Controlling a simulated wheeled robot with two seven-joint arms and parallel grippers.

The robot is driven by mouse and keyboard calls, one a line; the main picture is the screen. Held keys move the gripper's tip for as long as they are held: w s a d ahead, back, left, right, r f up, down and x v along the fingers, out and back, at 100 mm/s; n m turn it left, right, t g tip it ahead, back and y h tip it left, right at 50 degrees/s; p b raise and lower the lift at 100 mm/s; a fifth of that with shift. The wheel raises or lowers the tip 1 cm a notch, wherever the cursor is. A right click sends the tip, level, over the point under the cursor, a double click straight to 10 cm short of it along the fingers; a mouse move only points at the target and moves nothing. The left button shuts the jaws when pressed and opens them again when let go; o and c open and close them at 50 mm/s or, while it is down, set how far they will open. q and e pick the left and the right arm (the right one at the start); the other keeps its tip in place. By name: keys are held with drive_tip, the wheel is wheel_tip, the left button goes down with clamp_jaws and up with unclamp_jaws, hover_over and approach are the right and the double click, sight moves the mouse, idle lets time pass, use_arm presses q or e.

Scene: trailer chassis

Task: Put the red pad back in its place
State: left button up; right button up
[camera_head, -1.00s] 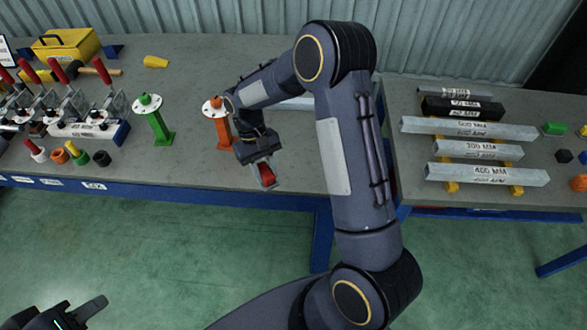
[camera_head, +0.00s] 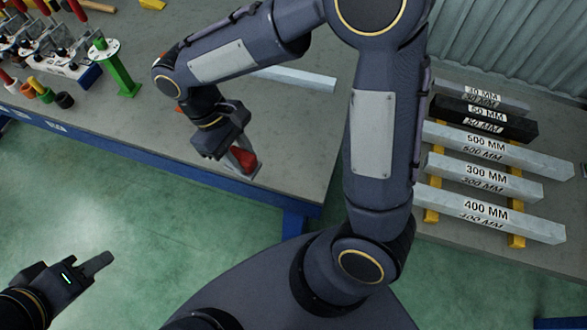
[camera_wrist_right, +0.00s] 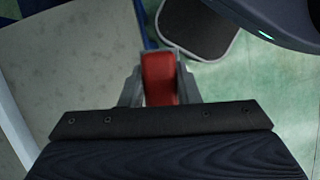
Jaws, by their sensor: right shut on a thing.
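The red pad (camera_head: 243,160) is between the fingers of my right gripper (camera_head: 240,163), over the front edge area of the grey workbench in the head view. In the right wrist view the red pad (camera_wrist_right: 159,78) stands upright between the two grey fingers, and the right gripper (camera_wrist_right: 160,85) is shut on it. My left gripper (camera_head: 92,268) is low at the left, over the green floor and away from the bench. Its fingers show side-on, so their opening cannot be told.
The grey workbench (camera_head: 290,150) has free room around my right gripper. A pale bar (camera_head: 300,78) lies behind the arm. A green stand (camera_head: 118,68) and several clamps are at the left. Labelled metal bars (camera_head: 490,175) lie on yellow supports at the right.

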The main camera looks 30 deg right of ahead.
drive_tip(key=shift+n+h, duration=0.4)
drive_tip(key=shift+n, duration=0.4)
drive_tip(key=d+f, duration=0.2)
drive_tip(key=d, duration=0.1)
drive_tip(key=w+d+f, duration=0.1)
drive_tip(key=d+f, duration=0.2)
drive_tip(key=d, duration=0.1)
drive_tip(key=d+f, duration=0.3)
drive_tip(key=shift+w+d, duration=0.15)
drive_tip(key=shift+d, duration=0.15)
drive_tip(key=shift+w+d+f, duration=0.15)
drive_tip(key=shift+d+f, duration=0.25)
drive_tip(key=shift+f, duration=0.1)
drive_tip(key=shift+w+d+f, duration=0.1)
drive_tip(key=shift+d+f, duration=0.1)
drive_tip(key=shift+f, duration=1.65)
drive_tip(key=shift+f, duration=0.15)
drive_tip(key=o, duration=0.9)
